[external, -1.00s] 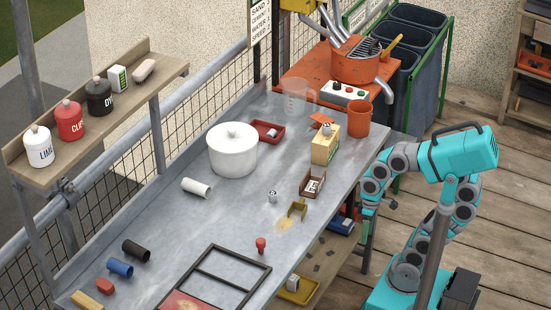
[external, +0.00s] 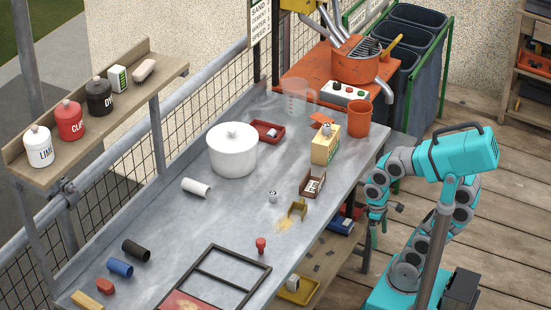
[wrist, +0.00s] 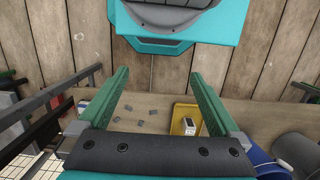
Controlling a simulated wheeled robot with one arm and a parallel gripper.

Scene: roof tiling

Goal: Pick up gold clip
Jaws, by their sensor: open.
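A small gold-brown bracket-like piece (external: 298,209) lies on the grey workbench (external: 215,225) near its right edge, beside a patch of sand-coloured grains. It may be the gold clip, but it is too small to be sure. My gripper (external: 378,238) hangs beyond the bench's right edge, below the top and apart from the piece. In the wrist view my gripper (wrist: 158,73) has its two green fingers wide apart with nothing between them. No gold clip can be made out in the wrist view.
A small brown box (external: 313,184), a grey cylinder (external: 273,197) and a red knob-like piece (external: 261,245) stand near the gold-brown piece. A white pot (external: 232,152) is farther left. Under the bench, a shelf (wrist: 150,105) holds grey chips and a yellow tray (wrist: 178,125).

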